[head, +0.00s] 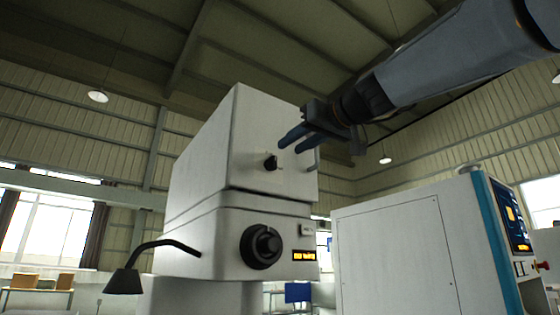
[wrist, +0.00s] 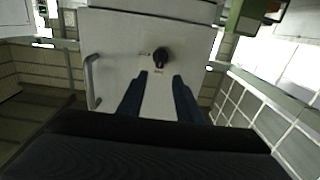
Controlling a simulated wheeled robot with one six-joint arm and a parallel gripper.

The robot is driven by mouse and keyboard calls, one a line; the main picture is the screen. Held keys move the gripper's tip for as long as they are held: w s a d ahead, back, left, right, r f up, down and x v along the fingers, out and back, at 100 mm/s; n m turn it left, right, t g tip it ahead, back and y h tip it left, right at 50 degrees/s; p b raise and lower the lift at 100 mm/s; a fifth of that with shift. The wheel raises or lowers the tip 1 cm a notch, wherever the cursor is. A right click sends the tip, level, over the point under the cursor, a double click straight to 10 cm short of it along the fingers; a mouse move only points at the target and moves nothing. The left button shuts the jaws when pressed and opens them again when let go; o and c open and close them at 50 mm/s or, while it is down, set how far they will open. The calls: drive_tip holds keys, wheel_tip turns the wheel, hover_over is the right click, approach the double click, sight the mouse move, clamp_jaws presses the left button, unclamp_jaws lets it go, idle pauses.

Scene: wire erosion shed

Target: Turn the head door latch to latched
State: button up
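The head door latch (head: 271,162) is a small black knob on the front of the upper pale box, the head door (head: 247,135). The latch also shows in the wrist view (wrist: 161,58), with small markings beside it that are too small to read. My gripper (head: 287,146) is in front of the door, up and to the right of the latch in the head view. In the wrist view its two blue fingers (wrist: 157,85) are apart, pointing toward the latch, with nothing between them. The fingers do not appear to touch the latch.
A door handle (wrist: 92,82) stands near the door's edge. Below are a large black dial (head: 261,247) and a small lit display (head: 304,255). A black lamp (head: 125,280) juts out left. A white cabinet with a blue edge (head: 400,250) stands right.

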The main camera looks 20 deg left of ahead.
sight(275, 157)
drive_tip(key=p+x, duration=0.3)
drive_tip(key=x, duration=0.4)
drive_tip(key=shift+w+a, duration=0.1)
drive_tip(key=shift+w, duration=0.1)
clamp_jaws()
